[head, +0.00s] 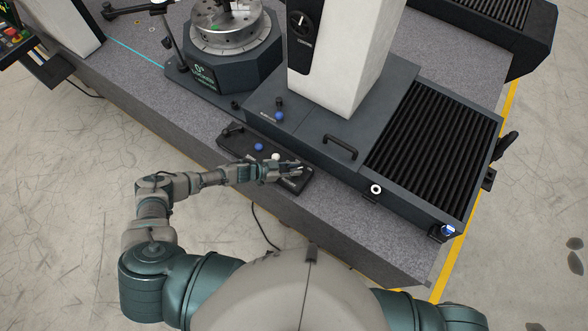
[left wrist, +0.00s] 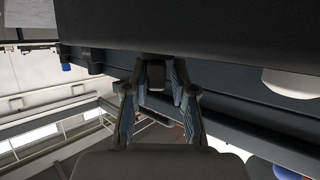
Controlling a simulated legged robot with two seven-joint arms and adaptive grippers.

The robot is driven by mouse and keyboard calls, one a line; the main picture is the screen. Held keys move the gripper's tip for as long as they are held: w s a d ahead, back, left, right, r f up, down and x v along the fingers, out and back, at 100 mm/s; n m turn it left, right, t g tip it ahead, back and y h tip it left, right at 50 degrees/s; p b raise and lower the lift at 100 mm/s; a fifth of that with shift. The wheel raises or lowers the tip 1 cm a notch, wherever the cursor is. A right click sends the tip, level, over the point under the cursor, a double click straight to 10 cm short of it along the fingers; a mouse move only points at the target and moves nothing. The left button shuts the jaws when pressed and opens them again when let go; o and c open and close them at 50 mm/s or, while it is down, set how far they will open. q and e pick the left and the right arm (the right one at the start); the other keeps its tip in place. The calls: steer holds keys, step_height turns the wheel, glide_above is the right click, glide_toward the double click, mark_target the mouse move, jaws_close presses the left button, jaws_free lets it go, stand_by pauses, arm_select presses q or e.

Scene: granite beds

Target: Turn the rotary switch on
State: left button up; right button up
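My left gripper (head: 288,171) is over the right end of a low black control box (head: 243,138) on the granite bed. In the left wrist view its two fingers (left wrist: 158,78) stand apart, with a small dark knob-like block (left wrist: 156,74) between their tips. I cannot tell whether they touch it, or whether it is the rotary switch. A black rotary knob (head: 298,22) also shows on the dark panel of the white column, well away from the gripper. My right gripper is out of view.
A blue ball knob (head: 259,147) and a white ball knob (head: 276,156) stand on the control box beside the gripper; the white one shows in the left wrist view (left wrist: 292,82). A black handle (head: 341,147) and ribbed cover (head: 432,145) lie behind. The granite bed (head: 350,225) is clear in front.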

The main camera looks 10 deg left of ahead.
arm_select(q)
steer(key=shift+o, duration=0.3)
steer(key=shift+f, duration=0.15)
steer(key=shift+s, duration=0.1)
steer(key=v, duration=1.2)
steer(key=shift+f, duration=0.1)
